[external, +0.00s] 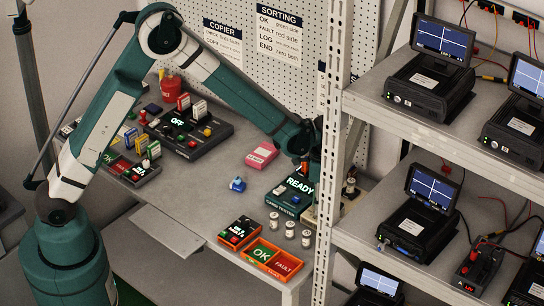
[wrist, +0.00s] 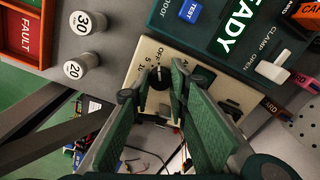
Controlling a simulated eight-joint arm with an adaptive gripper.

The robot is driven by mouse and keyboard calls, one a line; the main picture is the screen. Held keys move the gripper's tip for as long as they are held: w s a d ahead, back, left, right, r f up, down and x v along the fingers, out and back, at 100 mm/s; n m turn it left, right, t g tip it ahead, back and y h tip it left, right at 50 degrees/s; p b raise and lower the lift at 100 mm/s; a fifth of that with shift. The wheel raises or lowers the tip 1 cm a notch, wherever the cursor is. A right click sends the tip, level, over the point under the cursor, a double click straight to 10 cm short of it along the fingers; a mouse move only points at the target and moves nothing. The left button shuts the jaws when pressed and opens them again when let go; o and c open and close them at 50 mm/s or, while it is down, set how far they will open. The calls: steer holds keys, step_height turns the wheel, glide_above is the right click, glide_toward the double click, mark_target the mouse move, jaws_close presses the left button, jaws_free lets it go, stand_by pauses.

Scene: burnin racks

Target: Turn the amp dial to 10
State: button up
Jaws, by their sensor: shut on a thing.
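The amp dial (wrist: 160,79) is a black knob on a beige panel (wrist: 142,56) in the wrist view. Printed marks "OFF", "5" and "10" show beside it, partly covered by my fingers. My gripper (wrist: 166,73) is shut on the dial, with its green finger pads on either side of it. The dial's exact setting cannot be read clearly.
The teal READY box (wrist: 222,38) with its clamp lever (wrist: 274,66) stands right beside the panel. White cylinders marked 30 (wrist: 82,23) and 20 (wrist: 80,67) stand to the left. An orange OK/FAULT tray (external: 251,266) lies at the table's front. The rack post (external: 328,150) stands close to my wrist.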

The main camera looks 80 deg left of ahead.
steer(key=shift+n, duration=0.3)
steer(key=n+b, duration=0.4)
steer(key=shift+f+n, duration=0.1)
steer(key=shift+n, duration=0.3)
steer(key=n+b, duration=0.2)
steer(key=n, duration=0.4)
steer(key=shift+n, duration=0.3)
steer(key=o, duration=0.9)
steer(key=shift+r, duration=0.25)
steer(key=shift+r, duration=5.9)
